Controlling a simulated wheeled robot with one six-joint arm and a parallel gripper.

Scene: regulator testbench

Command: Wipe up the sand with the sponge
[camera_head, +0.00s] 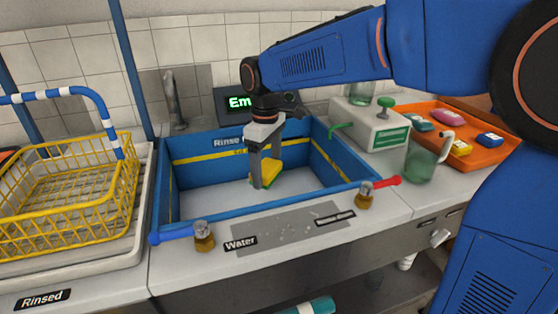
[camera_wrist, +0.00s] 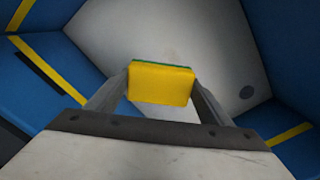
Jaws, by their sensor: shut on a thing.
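A yellow sponge with a green side (camera_head: 270,172) is held between the fingers of my gripper (camera_head: 262,170), inside the blue basin (camera_head: 165,195). In the wrist view the yellow sponge (camera_wrist: 161,83) sits between both fingertips of my gripper (camera_wrist: 160,85), above the pale basin floor (camera_wrist: 190,35). I cannot tell whether the sponge touches the floor. No sand is clearly visible on the basin floor. Small pale specks show on the grey strip (camera_head: 290,228) in front of the basin; I cannot tell what they are.
A yellow wire basket (camera_head: 65,205) stands left. On the right are a soap dispenser (camera_head: 370,122), a green glass mug (camera_head: 420,163) and an orange tray (camera_head: 490,153) with several sponges. Brass knobs (camera_head: 204,237) and blue basin walls border the space.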

